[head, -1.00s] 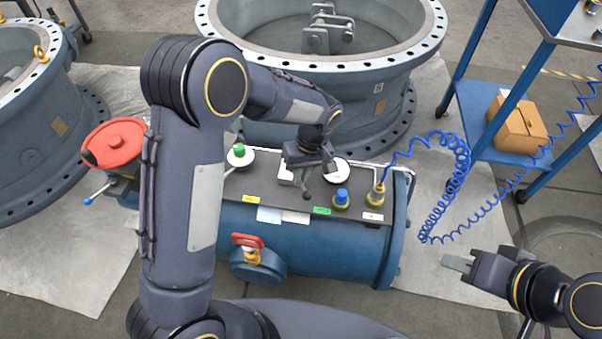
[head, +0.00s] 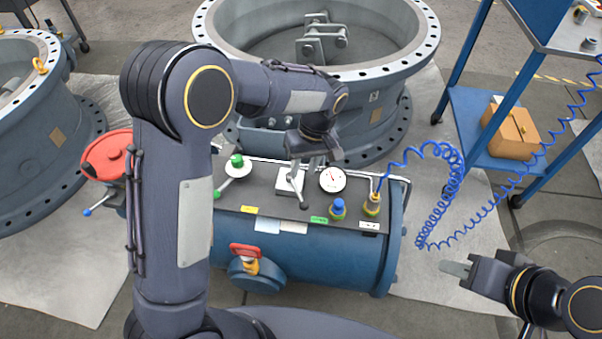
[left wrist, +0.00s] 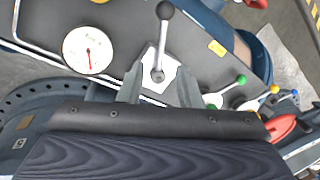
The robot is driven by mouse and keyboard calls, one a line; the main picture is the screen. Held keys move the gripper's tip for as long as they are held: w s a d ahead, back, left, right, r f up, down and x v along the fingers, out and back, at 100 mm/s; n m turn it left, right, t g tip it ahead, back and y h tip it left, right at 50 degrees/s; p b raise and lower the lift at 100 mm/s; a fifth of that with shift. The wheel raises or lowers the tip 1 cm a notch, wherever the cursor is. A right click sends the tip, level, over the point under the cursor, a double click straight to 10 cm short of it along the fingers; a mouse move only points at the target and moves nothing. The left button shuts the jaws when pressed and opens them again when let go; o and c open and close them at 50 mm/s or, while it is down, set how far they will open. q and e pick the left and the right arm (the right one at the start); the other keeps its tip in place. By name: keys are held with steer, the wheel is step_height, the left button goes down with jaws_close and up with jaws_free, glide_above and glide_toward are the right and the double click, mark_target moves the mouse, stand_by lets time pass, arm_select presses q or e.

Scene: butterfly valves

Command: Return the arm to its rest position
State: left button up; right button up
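My left arm reaches over a blue tank (head: 320,258) with a dark top panel. My left gripper (head: 306,166) is above the panel, near a grey lever with a dark knob (head: 303,203) on a white plate (head: 285,183). In the left wrist view the left gripper's two fingers (left wrist: 160,90) are spread apart with nothing held between them. The lever (left wrist: 164,12) stands on its white plate (left wrist: 147,74) just beyond the fingertips. My right gripper (head: 462,269) is low at the right, over the floor and clear of the tank; whether its fingers are apart is unclear.
A white gauge (head: 332,179) and a green-knobbed valve (head: 237,161) flank the plate. A coiled blue hose (head: 440,205) rises from the brass fitting (head: 372,204). A large flanged ring (head: 385,72) stands behind; a red handwheel (head: 106,154) is at left, a blue cart (head: 468,125) at right.

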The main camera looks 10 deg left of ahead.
arm_select(q)
steer(key=shift+r, duration=0.4)
steer(key=s+a+r+m+t+h, duration=0.2)
steer(key=s+a+r+h, duration=0.2)
steer(key=s+a+r, duration=0.5)
steer(key=s+a+m+t+h, duration=0.2)
steer(key=s+t, duration=0.3)
steer(key=s, duration=1)
step_height(320, 180, up, 18)
steer(key=p, duration=1.8)
steer(key=shift+r+m, duration=0.2)
steer(key=shift+m, duration=0.1)
